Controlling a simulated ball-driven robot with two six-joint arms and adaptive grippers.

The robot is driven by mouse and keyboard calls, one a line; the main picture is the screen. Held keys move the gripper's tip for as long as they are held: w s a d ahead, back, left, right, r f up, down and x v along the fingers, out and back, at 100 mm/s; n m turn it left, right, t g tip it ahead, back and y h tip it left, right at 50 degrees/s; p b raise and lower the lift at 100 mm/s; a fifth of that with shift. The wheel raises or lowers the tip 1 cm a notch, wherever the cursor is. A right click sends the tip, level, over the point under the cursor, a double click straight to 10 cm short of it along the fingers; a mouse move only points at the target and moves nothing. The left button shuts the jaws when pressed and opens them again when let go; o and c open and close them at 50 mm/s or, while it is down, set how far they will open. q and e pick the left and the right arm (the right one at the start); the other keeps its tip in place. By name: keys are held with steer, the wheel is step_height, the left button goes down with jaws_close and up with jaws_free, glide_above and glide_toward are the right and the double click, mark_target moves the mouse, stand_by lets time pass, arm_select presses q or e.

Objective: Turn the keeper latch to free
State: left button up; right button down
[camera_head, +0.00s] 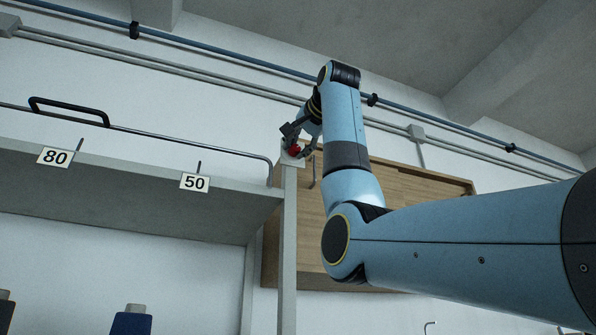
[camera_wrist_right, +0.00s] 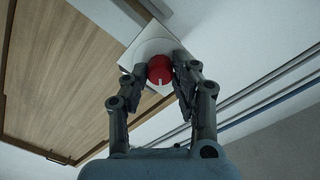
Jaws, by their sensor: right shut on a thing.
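The keeper latch shows as a red round knob (camera_wrist_right: 160,69) with a pale mark on its face, set on a white square plate (camera_wrist_right: 137,57) in the right wrist view. In the head view the red knob (camera_head: 294,150) is small and partly covered by my right gripper (camera_head: 299,146), at the top of a grey post. In the right wrist view my right gripper (camera_wrist_right: 158,80) has one finger on each side of the knob and is shut on it. The pale mark points toward the gripper's palm. My left gripper is not in view.
A wooden cabinet (camera_head: 405,188) hangs on the wall behind my right arm. A grey shelf (camera_head: 130,195) with number cards 80 (camera_head: 55,157) and 50 (camera_head: 195,182) and a thin metal rail is at left. Blue and grey pipes (camera_head: 220,61) cross the upper wall.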

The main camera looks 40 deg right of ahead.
steer(key=shift+r, duration=0.1)
stand_by(0.4)
steer(key=c, duration=1.1)
jaws_free()
steer(key=shift+o, duration=0.2)
steer(key=v, duration=1.2)
steer(key=shift+d, duration=0.1)
